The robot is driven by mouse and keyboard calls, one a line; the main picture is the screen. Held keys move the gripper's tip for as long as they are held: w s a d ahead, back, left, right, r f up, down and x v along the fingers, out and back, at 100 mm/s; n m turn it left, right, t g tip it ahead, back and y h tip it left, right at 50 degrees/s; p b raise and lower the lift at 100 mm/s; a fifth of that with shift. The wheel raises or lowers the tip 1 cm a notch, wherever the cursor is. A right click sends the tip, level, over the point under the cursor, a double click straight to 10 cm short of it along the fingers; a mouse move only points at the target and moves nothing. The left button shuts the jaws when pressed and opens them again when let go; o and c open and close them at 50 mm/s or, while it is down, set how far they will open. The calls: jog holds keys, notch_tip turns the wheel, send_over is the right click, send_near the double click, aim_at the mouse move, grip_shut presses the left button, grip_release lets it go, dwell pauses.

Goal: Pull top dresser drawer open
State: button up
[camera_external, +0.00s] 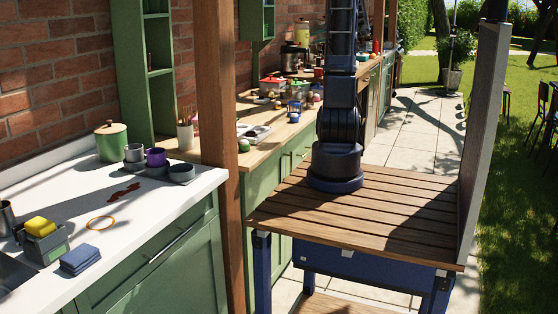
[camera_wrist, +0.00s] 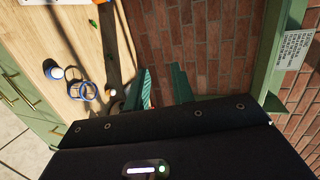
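No separate dresser is clearly seen; green cabinets with brass handles stand under the counters. In the external view, the front cabinet (camera_external: 186,272) has a drawer front with a long handle (camera_external: 172,245) near its top. Another green cabinet (camera_external: 266,192) is under the wooden counter, partly behind my arm and table. The drawer fronts I can see look shut. In the wrist view, brass handles (camera_wrist: 22,98) show at the left edge. My gripper (camera_wrist: 160,75) shows two teal fingers apart with nothing between them, against the brick wall. It is out of the external view.
My arm stands on a slatted wooden table (camera_external: 400,205). A wooden post (camera_external: 221,110) stands between the counters. The white counter (camera_external: 140,215) holds cups, a green pot (camera_external: 111,143) and a yellow sponge (camera_external: 40,227). The wooden counter (camera_wrist: 95,55) holds several small items.

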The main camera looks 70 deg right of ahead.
jog(key=s+d+f+m+t+h, duration=0.1)
jog(key=s+d+m+h, duration=0.1)
jog(key=s+d, duration=0.4)
send_near(308, 152)
jog(key=d, duration=0.1)
jog(key=shift+n, duration=0.3)
jog(key=x, duration=1)
jog(key=shift+w+f, duration=0.2)
jog(key=shift+w, duration=0.05)
grip_shut()
